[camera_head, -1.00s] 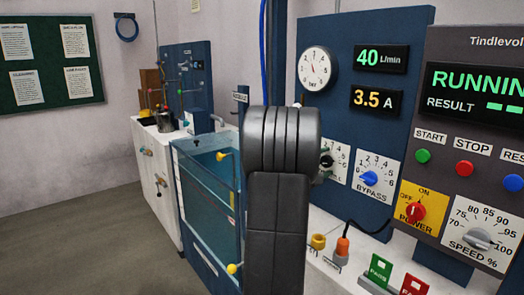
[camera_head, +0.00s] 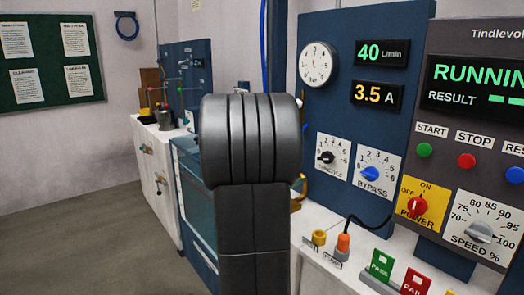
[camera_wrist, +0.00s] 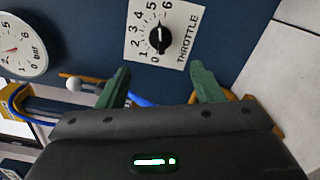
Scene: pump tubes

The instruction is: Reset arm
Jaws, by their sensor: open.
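My gripper (camera_wrist: 158,88) shows in the wrist view with its two green fingers spread apart and nothing between them. It faces the blue panel, below the throttle knob (camera_wrist: 160,39) in that view, which appears turned on its side. The fingers look clear of the knob. In the head view my arm stands large in the middle and hides the gripper and part of the bench. The throttle knob also shows in the head view (camera_head: 326,157), just right of my arm.
The panel holds a pressure gauge (camera_head: 317,65), a bypass knob (camera_head: 371,173) and a control box (camera_head: 470,130) reading RUNNING. Green PASS (camera_head: 381,266) and red FAIL (camera_head: 415,284) signs stand on the bench. A water tank (camera_head: 190,190) is left of my arm. Floor at left is clear.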

